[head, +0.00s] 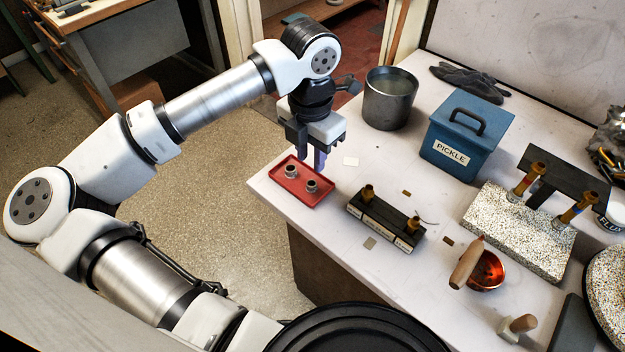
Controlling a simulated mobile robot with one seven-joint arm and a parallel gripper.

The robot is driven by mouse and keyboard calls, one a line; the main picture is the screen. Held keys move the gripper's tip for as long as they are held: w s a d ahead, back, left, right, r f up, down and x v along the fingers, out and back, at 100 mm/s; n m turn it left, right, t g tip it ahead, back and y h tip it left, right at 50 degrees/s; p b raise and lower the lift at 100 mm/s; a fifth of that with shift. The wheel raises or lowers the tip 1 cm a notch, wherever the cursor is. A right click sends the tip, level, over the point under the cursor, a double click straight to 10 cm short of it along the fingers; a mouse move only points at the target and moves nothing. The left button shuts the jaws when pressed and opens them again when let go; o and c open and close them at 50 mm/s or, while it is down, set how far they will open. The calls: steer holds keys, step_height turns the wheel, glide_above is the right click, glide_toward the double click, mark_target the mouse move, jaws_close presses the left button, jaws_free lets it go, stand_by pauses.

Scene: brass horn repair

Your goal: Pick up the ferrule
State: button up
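Two small silvery ring-shaped pieces, which look like ferrules, stand in a shallow red tray (286,192) at the near left corner of the bench. One ferrule (290,172) is at the tray's upper left, and the other ferrule (311,186) is to its lower right. My gripper (312,158) points down above the tray's back edge, close to the ferrules. Its two fingers look apart, with nothing visible between them. The exact height of the fingertips over the tray is hard to tell.
A dark block with brass fittings (385,222) stands right of the tray. A grey pot (390,98) and a blue box marked PICKLE (464,135) stand behind. A speckled block (520,230), a copper bowl (490,270) and a wooden-handled tool (466,262) are farther right.

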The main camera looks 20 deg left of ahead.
mark_target(312, 186)
steer(key=shift+f+p, duration=1.2)
steer(key=shift+f, duration=2.55)
jaws_close()
